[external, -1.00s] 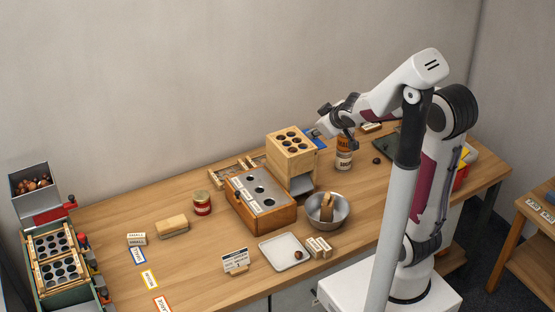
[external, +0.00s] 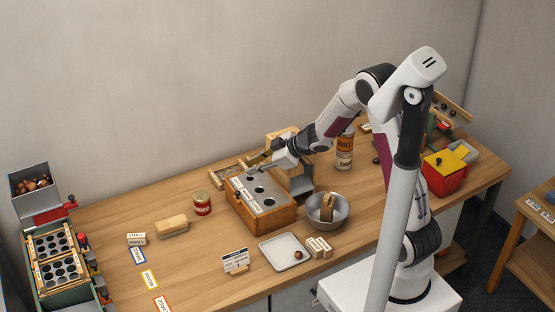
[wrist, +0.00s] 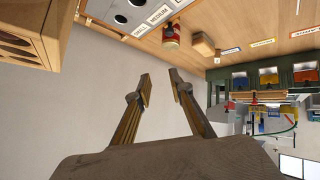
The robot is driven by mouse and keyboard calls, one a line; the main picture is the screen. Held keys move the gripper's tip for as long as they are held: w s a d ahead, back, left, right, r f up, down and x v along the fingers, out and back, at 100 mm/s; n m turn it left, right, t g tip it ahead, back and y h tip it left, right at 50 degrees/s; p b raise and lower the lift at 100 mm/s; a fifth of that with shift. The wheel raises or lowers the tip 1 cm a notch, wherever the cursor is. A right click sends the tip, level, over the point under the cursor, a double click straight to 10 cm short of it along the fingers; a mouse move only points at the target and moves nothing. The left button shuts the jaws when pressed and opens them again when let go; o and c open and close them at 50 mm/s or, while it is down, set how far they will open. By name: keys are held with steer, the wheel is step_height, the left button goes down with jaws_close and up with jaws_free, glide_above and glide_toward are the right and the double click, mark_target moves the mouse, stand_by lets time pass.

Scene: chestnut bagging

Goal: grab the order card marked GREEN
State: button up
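My gripper (external: 262,163) hangs above the wooden box with round holes (external: 272,190). In the wrist view its two fingers (wrist: 160,82) are apart with nothing between them. No card that I can read as GREEN shows. A white card with dark print (external: 235,260) stands in a small wooden holder near the front edge; its words are too small to read. Flat cards with a blue border (external: 138,255), a yellow border (external: 149,279) and an orange-red border (external: 162,304) lie at the left. White cards with blue marks (external: 540,209) lie on the side table, unreadable.
A wooden block tower stands behind the holed box, close to my gripper. A steel bowl (external: 341,222), white tray (external: 268,259), red tin (external: 201,209) and brown can (external: 344,158) stand around. The table between tin and tray is mostly clear.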

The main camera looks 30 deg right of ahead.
mark_target(240, 251)
steer(key=s+a+f+n+g+y, duration=0.1)
steer(key=s+a+f+g+y, duration=0.1)
steer(key=s+a+f+g, duration=0.1)
steer(key=s+a+f+n+g+y, duration=0.1)
steer(key=s+a+f+g+y, duration=0.1)
steer(key=s+a+f, duration=0.4)
steer(key=s+a+f+n+g+y, duration=0.2)
steer(key=s+a+f+g+y, duration=0.1)
steer(key=s+a+f, duration=0.1)
steer(key=shift+s+a+f+g, duration=0.3)
steer(key=shift+s+f+g, duration=0.1)
steer(key=shift+s+f, duration=0.5)
steer(key=shift+s+d+f, duration=0.3)
steer(key=shift+d+f, duration=0.2)
steer(key=shift+d, duration=0.15)
steer(key=shift+s+d+f+n, duration=0.15)
steer(key=shift+d+f+n, duration=0.05)
steer(key=shift+n, duration=0.2)
steer(key=shift+x, duration=1.3)
steer(key=shift+a, duration=0.1)
